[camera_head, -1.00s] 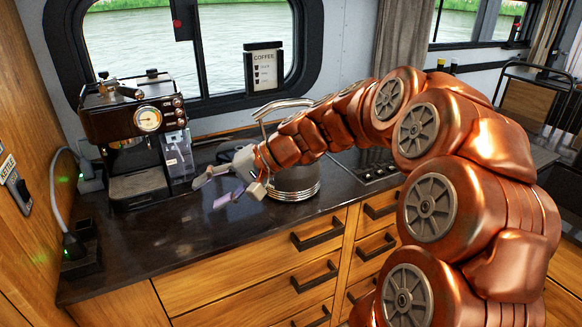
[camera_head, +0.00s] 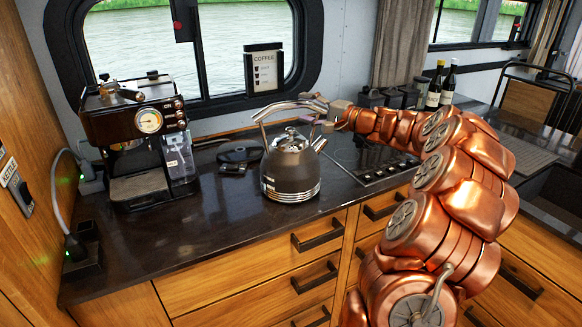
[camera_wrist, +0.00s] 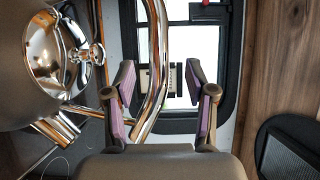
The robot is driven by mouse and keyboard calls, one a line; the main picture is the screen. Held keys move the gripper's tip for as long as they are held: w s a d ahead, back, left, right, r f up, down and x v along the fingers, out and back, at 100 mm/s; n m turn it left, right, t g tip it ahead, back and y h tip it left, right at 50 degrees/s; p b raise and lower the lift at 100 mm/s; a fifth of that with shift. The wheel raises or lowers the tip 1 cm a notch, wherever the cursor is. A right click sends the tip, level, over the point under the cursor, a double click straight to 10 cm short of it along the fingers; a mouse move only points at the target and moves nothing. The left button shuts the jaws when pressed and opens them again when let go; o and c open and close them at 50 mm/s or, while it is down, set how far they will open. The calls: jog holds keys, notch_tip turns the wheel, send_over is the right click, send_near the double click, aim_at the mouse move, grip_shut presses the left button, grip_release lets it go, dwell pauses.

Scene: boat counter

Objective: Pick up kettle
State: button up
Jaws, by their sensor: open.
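The kettle (camera_head: 290,172), dark grey and shiny with a tall curved metal handle, stands upright on the dark counter. Its spout points up to the right. My gripper (camera_head: 312,107) is at the upper right of the handle, level with its top. In the wrist view the kettle body (camera_wrist: 38,95) fills the left side, with its lid knob showing. The handle (camera_wrist: 157,60) runs between the two purple-padded fingers of my gripper (camera_wrist: 160,75). The fingers are open, with a gap on each side of the handle. I cannot tell whether either touches it.
A coffee machine (camera_head: 135,135) stands at the left of the counter. A dark flat object (camera_head: 240,155) lies behind the kettle to the left. A cooktop (camera_head: 365,165) is to the right, with dark canisters and bottles (camera_head: 442,85) beyond. The front left counter is clear.

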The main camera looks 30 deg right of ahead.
aim_at(296, 106)
jog(key=shift+p+x, duration=1.05)
jog(key=shift+x, duration=1.55)
jog(key=shift+a+f, duration=0.1)
grip_shut()
